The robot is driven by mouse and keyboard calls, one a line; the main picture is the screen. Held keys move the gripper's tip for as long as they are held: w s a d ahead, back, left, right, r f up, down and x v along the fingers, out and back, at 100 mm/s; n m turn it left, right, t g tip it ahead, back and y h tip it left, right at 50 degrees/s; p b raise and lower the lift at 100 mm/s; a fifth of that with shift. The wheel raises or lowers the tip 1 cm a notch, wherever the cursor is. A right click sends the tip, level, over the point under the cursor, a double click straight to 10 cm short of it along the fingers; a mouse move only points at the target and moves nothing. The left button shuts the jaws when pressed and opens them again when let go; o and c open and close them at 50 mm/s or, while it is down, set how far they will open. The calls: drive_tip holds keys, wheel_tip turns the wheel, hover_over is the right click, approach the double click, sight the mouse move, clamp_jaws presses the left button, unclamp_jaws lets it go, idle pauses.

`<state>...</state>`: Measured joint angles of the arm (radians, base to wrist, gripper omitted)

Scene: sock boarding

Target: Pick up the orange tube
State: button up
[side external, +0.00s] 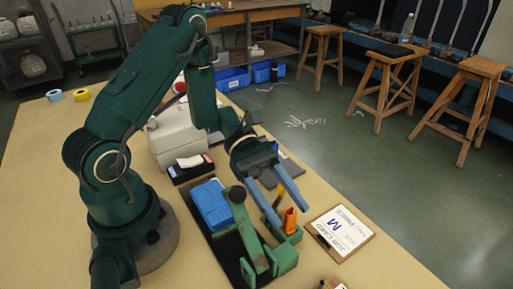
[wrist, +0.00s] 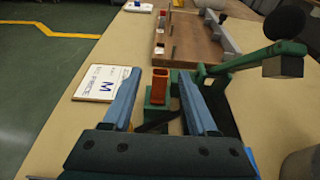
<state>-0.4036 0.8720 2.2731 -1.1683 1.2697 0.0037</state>
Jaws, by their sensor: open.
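The orange tube (side external: 290,221) stands roughly upright on a green block of the bench fixture (side external: 285,257). In the wrist view the orange tube (wrist: 160,91) shows between the two blue fingers, its open top toward the camera. My gripper (side external: 289,217) is open, with its fingers pointing down and forward on either side of the tube. In the wrist view my gripper (wrist: 157,78) has a visible gap on each side of the tube. I cannot tell whether the fingertips are level with it.
A job card clipboard (side external: 340,232) lies right of the fixture. A green lever with a round knob (side external: 236,194) and a blue box (side external: 211,204) stand left of it. A wooden rack (wrist: 192,45) lies beyond in the wrist view.

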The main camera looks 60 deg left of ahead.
sight(293, 218)
drive_tip(key=shift+x, duration=2.5)
clamp_jaws()
